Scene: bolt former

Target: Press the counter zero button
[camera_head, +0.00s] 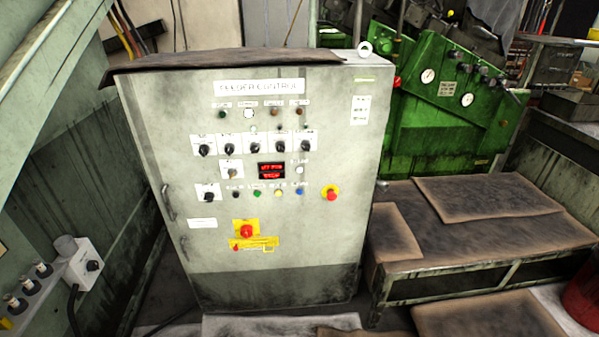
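The grey feeder control cabinet (340,130) stands upright in the middle of the head view, its panel facing me. A lit red digital display (271,171) sits mid-panel. A small white button (299,170) is just right of the display, with a label above it too small to read. I cannot read which one is marked counter zero. Neither of my grippers is in view.
A red emergency stop (331,194) sits right of the button row. A red-and-yellow main switch (246,231) is below, and several black rotary knobs (254,147) are above. A low bench (440,262) and green machine (450,120) stand right. The cabinet's front is unobstructed.

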